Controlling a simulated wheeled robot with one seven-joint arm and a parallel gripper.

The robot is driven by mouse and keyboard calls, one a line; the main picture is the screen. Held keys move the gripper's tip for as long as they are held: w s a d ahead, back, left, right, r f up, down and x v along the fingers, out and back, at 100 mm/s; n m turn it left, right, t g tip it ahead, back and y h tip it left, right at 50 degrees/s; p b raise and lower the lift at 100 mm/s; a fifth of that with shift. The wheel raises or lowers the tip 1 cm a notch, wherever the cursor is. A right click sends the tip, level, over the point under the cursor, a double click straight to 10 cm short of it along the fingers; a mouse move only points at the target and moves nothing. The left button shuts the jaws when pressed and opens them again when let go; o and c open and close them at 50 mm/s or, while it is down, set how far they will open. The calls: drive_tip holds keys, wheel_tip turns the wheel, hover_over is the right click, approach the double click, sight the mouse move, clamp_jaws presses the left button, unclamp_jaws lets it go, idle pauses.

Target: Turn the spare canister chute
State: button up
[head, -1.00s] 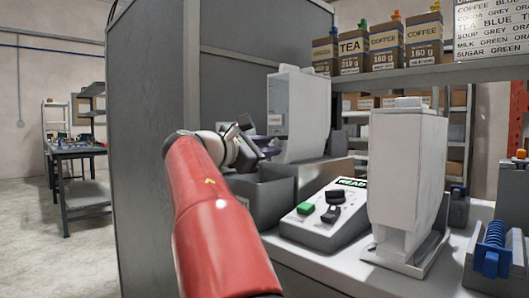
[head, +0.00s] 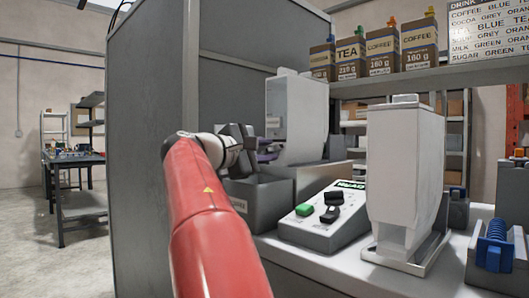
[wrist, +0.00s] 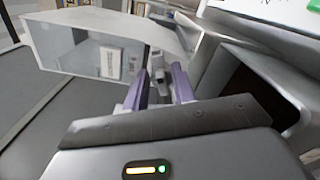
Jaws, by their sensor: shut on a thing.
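A tall white canister (head: 297,108) stands at the back of the counter, beside the grey cabinet. In the wrist view its pale, see-through body (wrist: 90,45) slants across the upper left. My gripper (head: 268,150) is at the near left side of this canister's lower part. In the wrist view, the purple fingers of my gripper (wrist: 158,88) close on a small grey part, which looks like the canister's chute (wrist: 158,76). The fingers hide much of it, and I cannot tell its turn angle. My red arm blocks part of the head view.
A second white canister (head: 407,165) stands in front, right of a control box (head: 323,215) with a green button and dark knobs. A grey open bin (head: 262,203) sits below my gripper. Boxes (head: 382,50) line the shelf above. A blue coil (head: 494,243) is at right.

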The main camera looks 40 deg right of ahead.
drive_tip(key=o, duration=0.7)
drive_tip(key=shift+c, duration=0.2)
drive_tip(key=a, duration=0.7)
drive_tip(key=shift+s+a+b, duration=0.3)
drive_tip(key=shift+a+b, duration=0.05)
drive_tip(key=shift+a, duration=0.05)
drive_tip(key=shift+o, duration=0.2)
